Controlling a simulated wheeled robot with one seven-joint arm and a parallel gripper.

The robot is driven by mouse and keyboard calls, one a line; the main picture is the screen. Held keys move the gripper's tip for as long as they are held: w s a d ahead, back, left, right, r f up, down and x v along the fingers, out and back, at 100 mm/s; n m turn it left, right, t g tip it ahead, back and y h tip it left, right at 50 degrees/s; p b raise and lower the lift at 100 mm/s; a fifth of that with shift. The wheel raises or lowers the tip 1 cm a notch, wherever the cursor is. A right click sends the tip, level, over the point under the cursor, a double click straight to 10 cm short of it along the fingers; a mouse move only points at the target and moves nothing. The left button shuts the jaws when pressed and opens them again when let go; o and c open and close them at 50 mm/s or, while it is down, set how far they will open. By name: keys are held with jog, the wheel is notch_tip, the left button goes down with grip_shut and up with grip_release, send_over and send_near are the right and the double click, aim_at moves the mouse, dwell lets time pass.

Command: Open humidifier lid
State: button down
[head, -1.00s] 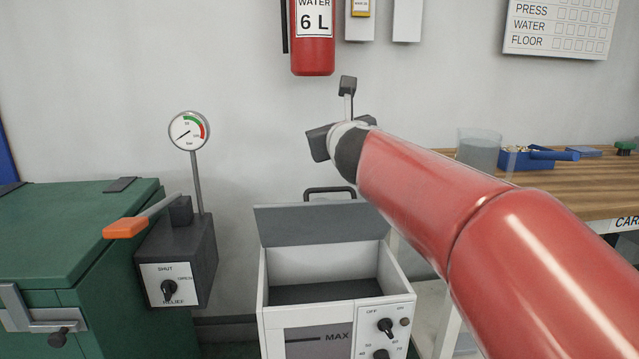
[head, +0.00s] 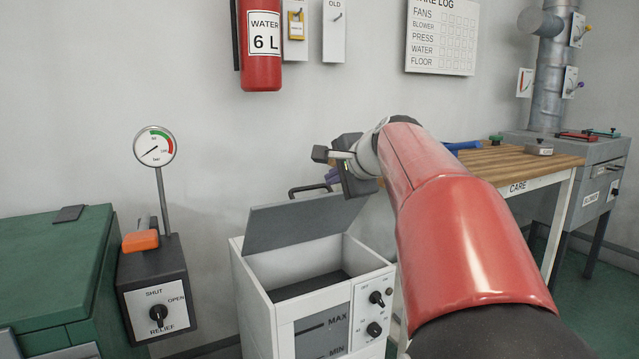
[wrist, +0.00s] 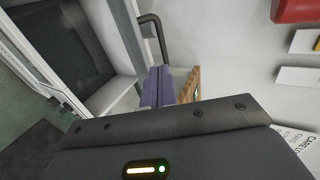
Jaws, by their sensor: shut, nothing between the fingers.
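The humidifier (head: 262,310) is a white box with a MAX/MIN window and dials, low in the middle of the head view. Its grey lid (head: 290,225) stands raised at the back, tilted, with the box's dark inside showing. A dark bar handle (head: 292,192) is on the lid's far side; it also shows in the wrist view (wrist: 153,25). My gripper (head: 333,175) is by the lid's upper right corner, its purple fingers closed together and empty in the wrist view (wrist: 157,86). I cannot tell whether the fingers touch the lid.
A gauge post with a dark relief-valve box (head: 150,280) and orange-handled lever stands left of the humidifier, beside a green chest (head: 50,260). A wooden-topped bench (head: 520,163) is behind my arm to the right. A fire extinguisher (head: 260,70) hangs on the wall above.

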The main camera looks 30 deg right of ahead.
aim_at(311, 188)
jog(key=x, duration=0.8)
jog(key=shift+w+f, duration=0.1)
jog(key=shift+w, duration=0.1)
